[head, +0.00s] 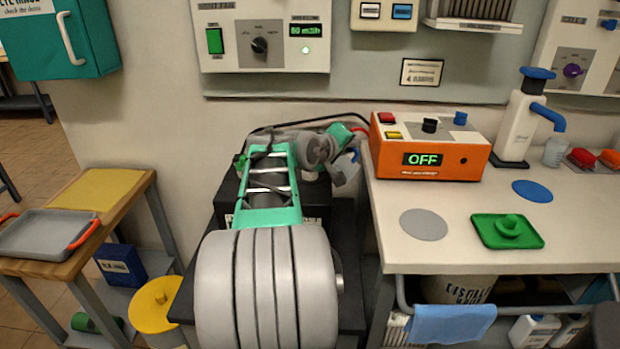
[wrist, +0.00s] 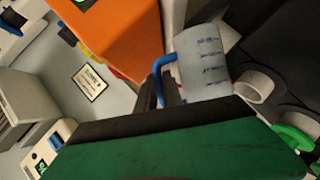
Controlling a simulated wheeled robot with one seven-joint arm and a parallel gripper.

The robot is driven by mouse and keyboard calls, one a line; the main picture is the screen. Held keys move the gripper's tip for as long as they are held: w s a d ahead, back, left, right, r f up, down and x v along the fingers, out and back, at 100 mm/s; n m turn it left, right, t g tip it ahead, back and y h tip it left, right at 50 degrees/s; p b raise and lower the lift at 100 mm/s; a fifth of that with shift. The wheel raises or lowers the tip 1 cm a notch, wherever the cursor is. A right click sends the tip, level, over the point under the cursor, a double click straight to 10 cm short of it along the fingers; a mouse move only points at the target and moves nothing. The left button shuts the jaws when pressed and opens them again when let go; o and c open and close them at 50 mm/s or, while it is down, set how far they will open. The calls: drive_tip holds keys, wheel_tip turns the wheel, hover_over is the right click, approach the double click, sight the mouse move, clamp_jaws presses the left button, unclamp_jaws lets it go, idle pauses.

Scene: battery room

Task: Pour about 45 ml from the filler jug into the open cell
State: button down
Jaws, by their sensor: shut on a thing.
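My gripper (wrist: 160,92) is shut on the blue handle of the filler jug (wrist: 203,60), a pale translucent vessel with dark blue marks. The jug appears tilted in the wrist view, beside a pale round neck (wrist: 256,86) on the black battery, which looks like the open cell. I cannot tell whether the jug touches it, and no liquid or stream shows. In the head view the jug (head: 346,170) is at the battery's right side, near the bench corner, partly hidden by my arm. My arm hides most of the battery top there.
The orange charger (head: 430,155) reading OFF stands close right of the jug on the white bench (head: 400,255). A green tray (head: 507,231) and white pump bottle (head: 522,120) are farther right. A green cap (wrist: 294,139) shows on the battery. A wooden table with a grey tray (head: 50,235) stands left.

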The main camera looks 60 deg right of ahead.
drive_tip(key=shift+s+r+m+t, duration=0.15)
drive_tip(key=shift+s+m+t, duration=0.15)
drive_tip(key=shift+s, duration=0.05)
drive_tip(key=shift+w+d, duration=0.1)
drive_tip(key=shift+m+t+b, duration=0.3)
drive_tip(key=shift+m+b, duration=0.1)
drive_tip(key=shift+b, duration=0.1)
drive_tip(key=shift+s, duration=0.35)
drive_tip(key=shift+w+y, duration=0.1)
drive_tip(key=shift+y, duration=0.2)
drive_tip(key=shift+t, duration=0.3)
